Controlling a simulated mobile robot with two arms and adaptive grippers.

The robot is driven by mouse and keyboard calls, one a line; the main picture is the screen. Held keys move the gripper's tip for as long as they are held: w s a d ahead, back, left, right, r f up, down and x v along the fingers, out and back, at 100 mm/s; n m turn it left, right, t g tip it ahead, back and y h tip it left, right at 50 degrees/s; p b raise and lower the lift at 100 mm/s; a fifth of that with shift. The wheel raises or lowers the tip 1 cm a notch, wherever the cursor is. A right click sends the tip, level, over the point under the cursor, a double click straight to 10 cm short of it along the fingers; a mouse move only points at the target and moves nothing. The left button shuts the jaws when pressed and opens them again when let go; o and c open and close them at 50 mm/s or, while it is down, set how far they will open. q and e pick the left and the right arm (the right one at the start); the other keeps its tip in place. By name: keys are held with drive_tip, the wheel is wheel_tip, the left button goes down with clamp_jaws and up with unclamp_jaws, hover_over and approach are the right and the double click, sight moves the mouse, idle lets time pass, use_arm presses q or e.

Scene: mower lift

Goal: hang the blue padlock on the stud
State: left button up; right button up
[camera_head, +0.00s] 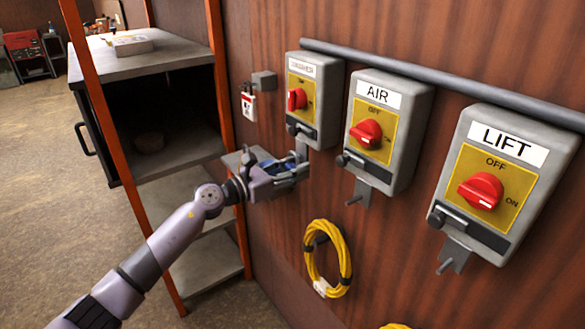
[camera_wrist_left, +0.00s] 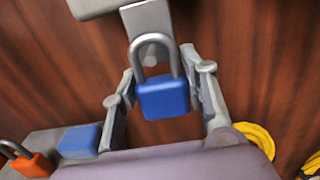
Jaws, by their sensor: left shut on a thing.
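My left gripper (camera_head: 297,168) is at the wall just below the leftmost switch box (camera_head: 314,100). It is shut on the blue padlock (camera_head: 281,169). In the left wrist view the blue padlock (camera_wrist_left: 164,98) is upright between the two fingers of my left gripper (camera_wrist_left: 165,75), with its grey shackle up. A grey stud (camera_wrist_left: 151,54) on a tab under the box shows inside the shackle's loop. I cannot tell whether the shackle is around the stud or only in front of it. My right gripper is not in view.
An orange padlock (camera_wrist_left: 32,163) and a blue block-like thing (camera_wrist_left: 80,139) are at lower left in the wrist view. The AIR box (camera_head: 387,130) and LIFT box (camera_head: 505,180) are to the right. A yellow cable coil (camera_head: 328,258) hangs below. A shelf unit (camera_head: 185,55) stands left.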

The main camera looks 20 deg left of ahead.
use_arm(q)
drive_tip(key=o, duration=1.3)
drive_tip(key=shift+o, duration=0.2)
